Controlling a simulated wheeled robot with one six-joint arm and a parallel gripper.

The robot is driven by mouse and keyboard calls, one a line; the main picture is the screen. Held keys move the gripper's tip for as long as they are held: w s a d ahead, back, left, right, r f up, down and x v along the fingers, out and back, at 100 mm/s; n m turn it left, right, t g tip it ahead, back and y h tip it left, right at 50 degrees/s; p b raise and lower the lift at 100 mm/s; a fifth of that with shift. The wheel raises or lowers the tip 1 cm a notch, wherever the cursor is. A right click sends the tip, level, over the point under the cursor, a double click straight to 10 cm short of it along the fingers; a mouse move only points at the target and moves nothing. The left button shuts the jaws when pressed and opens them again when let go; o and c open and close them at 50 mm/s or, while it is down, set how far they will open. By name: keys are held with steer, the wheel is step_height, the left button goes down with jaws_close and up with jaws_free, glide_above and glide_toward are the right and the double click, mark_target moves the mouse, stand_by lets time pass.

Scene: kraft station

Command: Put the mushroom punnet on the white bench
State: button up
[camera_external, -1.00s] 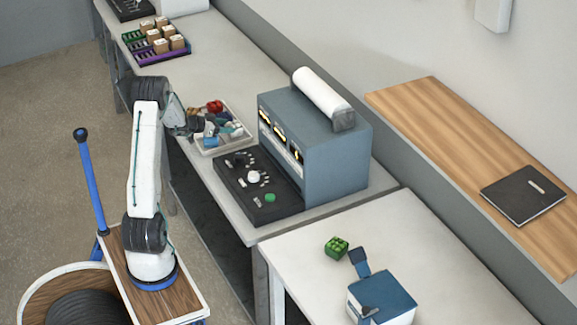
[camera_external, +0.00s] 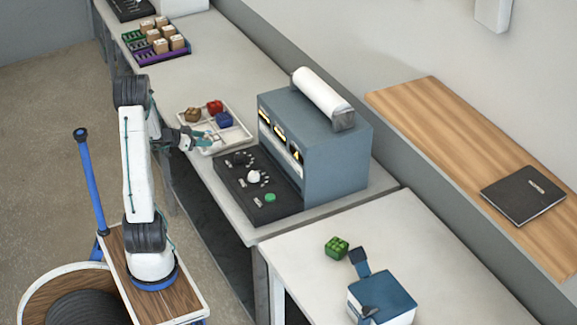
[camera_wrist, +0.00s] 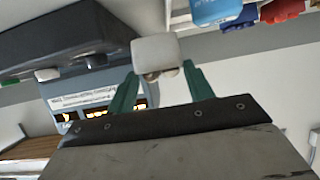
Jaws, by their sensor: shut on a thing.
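My gripper (camera_external: 200,140) is beside the near left edge of the divided tray, and its green fingers (camera_wrist: 158,85) show in the wrist view. They are shut on a small whitish punnet (camera_wrist: 156,49) with pale brownish lumps along one side, which looks like the mushroom punnet. In the external view the held punnet is too small to make out clearly. The white bench (camera_external: 420,240) stands at the lower right, apart from my gripper.
The tray (camera_external: 232,139) holds brown (camera_external: 193,115), red (camera_external: 215,106) and blue (camera_external: 223,119) punnets. A blue-grey machine (camera_external: 335,165) and black control panel (camera_external: 265,214) stand between tray and bench. The bench carries a green punnet (camera_external: 336,247) and a blue-and-white device (camera_external: 383,299).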

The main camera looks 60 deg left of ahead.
step_height(320, 180, up, 33)
steer(key=w+d+m+g+h, duration=0.1)
steer(key=w+d+m+h, duration=0.4)
steer(key=w+d, duration=1.3)
steer(key=m+g+h, duration=0.7)
steer(key=m, duration=0.2)
glide_above(372, 260)
step_height(372, 260, down, 36)
steer(key=shift+f, duration=0.1)
steer(key=shift+f, duration=0.1)
steer(key=o, duration=1.1)
